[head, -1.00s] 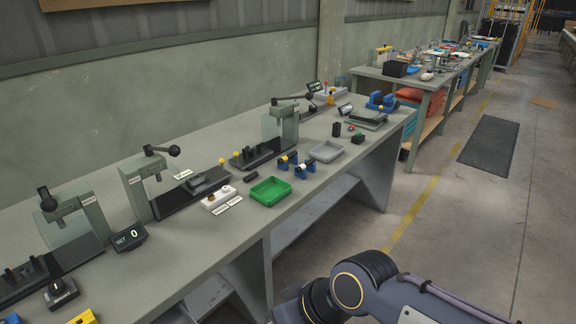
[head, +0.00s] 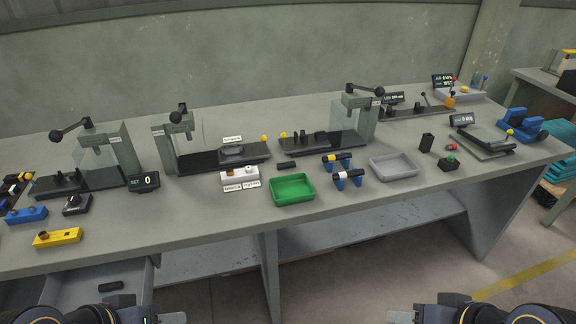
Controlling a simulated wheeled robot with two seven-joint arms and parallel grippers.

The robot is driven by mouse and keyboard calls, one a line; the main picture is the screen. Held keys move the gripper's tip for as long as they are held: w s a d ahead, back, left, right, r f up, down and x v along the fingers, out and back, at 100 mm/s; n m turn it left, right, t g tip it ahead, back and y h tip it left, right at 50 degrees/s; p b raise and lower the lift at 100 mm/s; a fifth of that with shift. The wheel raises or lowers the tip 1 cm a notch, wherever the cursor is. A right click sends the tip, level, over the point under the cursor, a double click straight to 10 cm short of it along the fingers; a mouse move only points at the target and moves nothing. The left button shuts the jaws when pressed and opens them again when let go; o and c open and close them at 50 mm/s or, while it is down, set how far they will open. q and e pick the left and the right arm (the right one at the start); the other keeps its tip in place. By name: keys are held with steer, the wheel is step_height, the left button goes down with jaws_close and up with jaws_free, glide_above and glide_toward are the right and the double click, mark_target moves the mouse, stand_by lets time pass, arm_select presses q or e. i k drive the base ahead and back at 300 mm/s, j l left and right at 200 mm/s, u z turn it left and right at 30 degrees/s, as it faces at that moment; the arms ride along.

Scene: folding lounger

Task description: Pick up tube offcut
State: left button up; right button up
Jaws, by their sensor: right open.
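A short dark tube-like piece (head: 110,286) lies in an open drawer or shelf space under the bench at the lower left. Another short black cylinder (head: 287,166) lies on the bench behind the green tray. I cannot tell for sure which of these is the tube offcut. My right gripper (head: 401,316) shows at the bottom edge, open and apart from everything. My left gripper (head: 172,318) is at the bottom edge, below and right of the drawer piece; its fingers are mostly cut off.
The bench (head: 225,215) carries a green tray (head: 292,189), a grey tray (head: 394,167), blue blocks (head: 348,178) bearing small tubes, several lever presses and a yellow block (head: 57,238). The bench's front edge lies between my grippers and these things. Floor shows at the right.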

mark_target(284, 164)
steer(key=i+l, duration=0.25)
steer(key=i+l+u, duration=0.15)
steer(key=u, duration=0.25)
steer(key=i+l+u, duration=0.1)
steer(key=l+u, duration=0.15)
steer(key=u, duration=0.15)
steer(key=l+u, duration=0.25)
steer(key=u, duration=0.5)
steer(key=i+l, duration=0.05)
